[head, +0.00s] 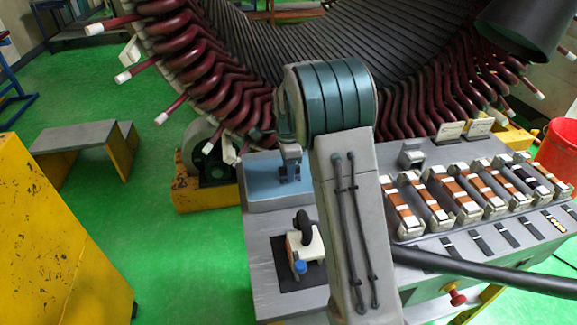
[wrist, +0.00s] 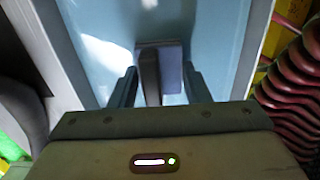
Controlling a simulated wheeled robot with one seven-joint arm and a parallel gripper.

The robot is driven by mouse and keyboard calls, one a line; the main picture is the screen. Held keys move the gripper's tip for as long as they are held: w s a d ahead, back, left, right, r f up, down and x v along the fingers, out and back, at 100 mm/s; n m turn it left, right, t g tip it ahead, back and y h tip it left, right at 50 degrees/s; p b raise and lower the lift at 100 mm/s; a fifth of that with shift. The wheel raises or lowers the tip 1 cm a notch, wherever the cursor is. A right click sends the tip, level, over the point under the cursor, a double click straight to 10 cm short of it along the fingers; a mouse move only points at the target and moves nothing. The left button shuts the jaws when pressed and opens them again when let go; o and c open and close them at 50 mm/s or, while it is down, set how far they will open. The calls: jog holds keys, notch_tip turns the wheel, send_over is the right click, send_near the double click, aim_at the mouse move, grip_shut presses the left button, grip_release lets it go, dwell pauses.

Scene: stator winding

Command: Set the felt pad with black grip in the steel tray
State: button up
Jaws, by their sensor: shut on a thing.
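My gripper (head: 290,174) points down over the tray. In the wrist view my gripper (wrist: 160,82) is shut on the felt pad's black grip (wrist: 150,78). The grey-blue pad (wrist: 172,62) shows below and beside the grip, inside the tray's outline. I cannot tell whether its underside touches the tray floor. In the head view the pad is too small to make out clearly.
A cream block with a black handle and blue knob (head: 305,244) sits on a dark mat in front of the tray. Several copper-banded coil pieces (head: 455,192) stand to the right. The large stator with dark red windings (head: 205,75) rises behind. A red bucket (head: 560,150) is far right.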

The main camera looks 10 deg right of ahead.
jog(key=o, duration=1.2)
jog(key=shift+f, duration=0.1)
notch_tip(320, 180, up, 14)
jog(key=shift+f, duration=0.1)
